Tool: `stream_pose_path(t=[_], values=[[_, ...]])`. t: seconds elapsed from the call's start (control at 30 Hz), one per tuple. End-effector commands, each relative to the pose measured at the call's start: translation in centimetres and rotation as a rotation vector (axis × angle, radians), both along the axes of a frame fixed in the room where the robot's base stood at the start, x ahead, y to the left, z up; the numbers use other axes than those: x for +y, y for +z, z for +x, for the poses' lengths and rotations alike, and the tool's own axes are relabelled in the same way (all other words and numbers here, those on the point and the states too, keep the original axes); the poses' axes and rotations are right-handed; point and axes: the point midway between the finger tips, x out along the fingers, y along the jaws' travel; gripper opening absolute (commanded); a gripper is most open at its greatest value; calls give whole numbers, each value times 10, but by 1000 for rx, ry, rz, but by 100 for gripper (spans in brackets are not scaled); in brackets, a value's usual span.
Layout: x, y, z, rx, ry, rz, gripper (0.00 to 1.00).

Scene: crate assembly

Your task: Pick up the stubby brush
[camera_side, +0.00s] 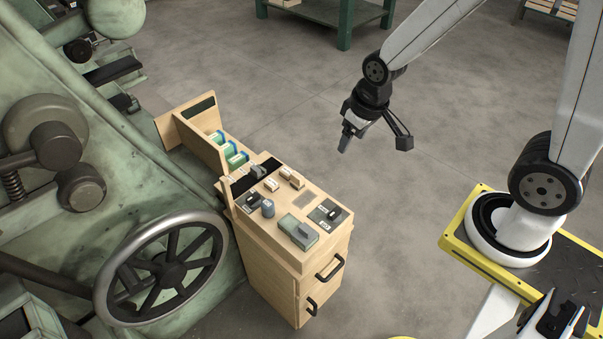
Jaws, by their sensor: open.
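My gripper (345,144) hangs in the air over the floor, behind and to the right of the wooden cabinet (312,262). It points down, is open and holds nothing visible. Several small items sit on the cabinet top, clear of my gripper. They include a short dark grey cylinder (267,208), a dark block (252,198), a green box with a grey piece on it (298,231) and a black item on a dark plate (328,211). Small pale wooden blocks (292,178) lie behind them. At this size I cannot tell which item is the stubby brush.
A wooden side rack (206,147) with green-and-white items (228,150) adjoins the cabinet's back left. A large green machine with a handwheel (160,268) stands close on the left. A green workbench (345,25) is at the back. The floor between cabinet and arm base is clear.

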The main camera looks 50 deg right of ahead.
Motion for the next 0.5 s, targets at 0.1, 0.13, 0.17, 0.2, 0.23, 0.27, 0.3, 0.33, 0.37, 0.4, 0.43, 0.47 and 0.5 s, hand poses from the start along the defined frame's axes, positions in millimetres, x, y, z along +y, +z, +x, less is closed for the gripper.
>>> stream_pose_path(t=[0.1, 0.13, 0.17, 0.2, 0.23, 0.27, 0.3, 0.33, 0.37, 0.4, 0.43, 0.47, 0.5], values=[[-4, -9, 26, 10, -2, -1, 74], [-5, -12, 33, 13, -2, -1, 74], [-6, -14, 40, 14, -2, -1, 74], [-7, -18, 49, 17, -2, -2, 74], [-8, -21, 55, 18, -2, -2, 74], [-10, -24, 62, 21, -2, -2, 74], [-11, -29, 70, 24, -2, -2, 74], [-12, -33, 76, 27, -2, -2, 74], [-13, -36, 83, 28, -2, -2, 74], [-15, -42, 91, 31, -2, -2, 74], [-16, -46, 97, 32, -3, -2, 74], [-18, -50, 103, 35, -3, -2, 74], [-19, -56, 110, 38, -2, -3, 74]])
